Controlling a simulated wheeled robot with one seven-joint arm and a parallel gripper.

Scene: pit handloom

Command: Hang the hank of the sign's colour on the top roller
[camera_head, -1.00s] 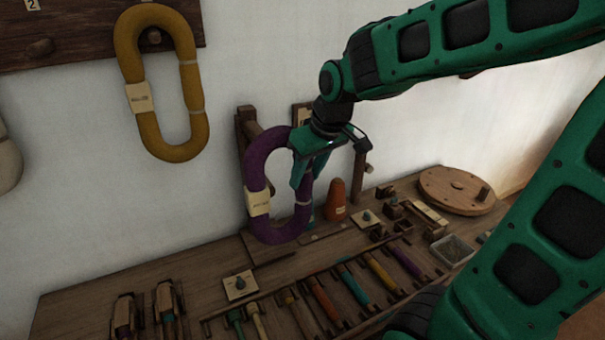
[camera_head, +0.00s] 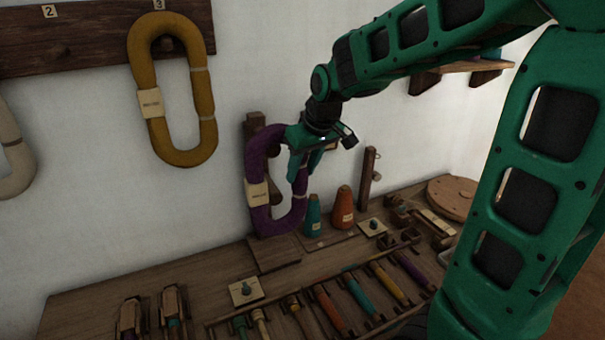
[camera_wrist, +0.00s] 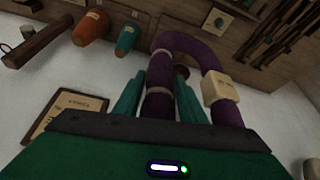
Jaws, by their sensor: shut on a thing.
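A purple hank (camera_head: 258,165) with a cream label hangs upright as a long loop just above the bench. My gripper (camera_head: 300,168) is shut on its right-hand strand, near the top. In the wrist view my fingers (camera_wrist: 158,100) sit either side of the purple strand (camera_wrist: 190,42). A wooden post (camera_head: 255,124) stands directly behind the hank; the roller there is mostly hidden, and I cannot tell whether the loop is around it. A small framed sign (camera_wrist: 66,108) with lettering is on the wall beside my gripper; its words are too small to read.
A yellow hank (camera_head: 143,65) hangs from a wall rack (camera_head: 85,45), with a cream hank (camera_head: 15,150) further left. Teal (camera_head: 312,216) and orange (camera_head: 343,207) cones stand right of the purple hank. Several coloured bobbins fill the bench front. A second post (camera_head: 368,175) stands right.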

